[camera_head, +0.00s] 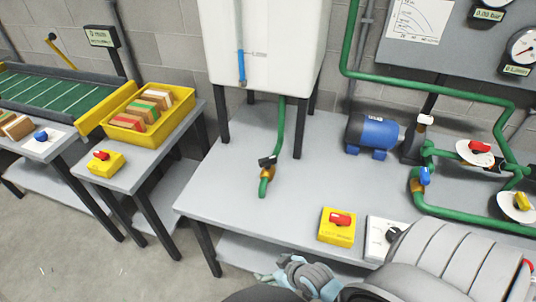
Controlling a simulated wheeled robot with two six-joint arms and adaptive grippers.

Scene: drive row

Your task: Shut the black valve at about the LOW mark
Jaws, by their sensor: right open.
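The black valve (266,161) is a small black handle on a brass body, at the bottom of a green pipe (279,130) under the white tank (285,50). Whether its handle lies along or across the pipe is too small to tell. On the tank's front is a sight tube with a blue column (241,68); a small mark (256,54) sticks out beside it near the top of the blue. Its lettering is not readable. My right gripper (285,272) is open and empty at the bench's front edge, well below the valve. My left gripper is not in view.
On the grey bench (240,188) stand a yellow box with a red switch (338,226), a black knob on a white plate (385,236), a blue pump (372,136) and green piping (455,206) with coloured valves. Bare bench top lies around the black valve.

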